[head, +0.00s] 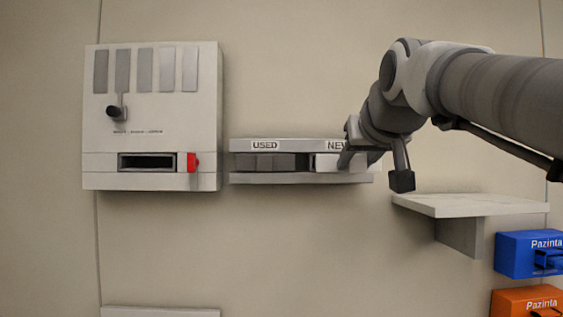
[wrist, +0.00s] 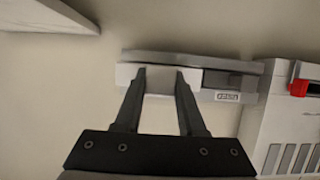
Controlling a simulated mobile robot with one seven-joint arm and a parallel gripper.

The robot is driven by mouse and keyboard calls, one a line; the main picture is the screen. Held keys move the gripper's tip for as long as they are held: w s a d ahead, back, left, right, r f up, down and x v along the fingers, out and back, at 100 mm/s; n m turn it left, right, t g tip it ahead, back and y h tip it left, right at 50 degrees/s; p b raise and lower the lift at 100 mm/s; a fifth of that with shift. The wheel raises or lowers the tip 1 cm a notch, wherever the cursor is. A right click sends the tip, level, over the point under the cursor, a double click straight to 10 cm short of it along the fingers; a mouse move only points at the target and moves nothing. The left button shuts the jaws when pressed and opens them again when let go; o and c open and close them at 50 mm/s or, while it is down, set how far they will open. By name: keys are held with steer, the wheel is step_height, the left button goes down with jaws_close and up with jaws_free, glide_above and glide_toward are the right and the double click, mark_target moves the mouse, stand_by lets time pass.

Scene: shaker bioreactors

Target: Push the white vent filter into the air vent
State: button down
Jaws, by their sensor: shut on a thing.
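The white vent filter (head: 326,162) sits in the NEW side of the wall holder (head: 300,179). It also shows as a pale block in the wrist view (wrist: 160,82), still in the holder. My gripper (head: 346,158) is at the filter, with its two fingers (wrist: 160,72) shut on it; the finger contact is partly hidden in the head view. The air vent appears to be the dark slot (head: 147,161) low on the white wall panel (head: 208,110), to the left of the holder. A red catch (head: 192,162) is at the slot's right end.
The USED side (head: 270,162) of the holder has dark grey contents. A knob (head: 117,112) juts from the panel above the slot. A pale shelf (head: 470,204) is at right, with blue (head: 520,255) and orange (head: 520,302) Pazinta boxes below. The wall below the holder is clear.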

steer(key=shift+s, duration=0.15)
steer(key=shift+s+b, duration=0.5)
steer(key=shift+s, duration=0.85)
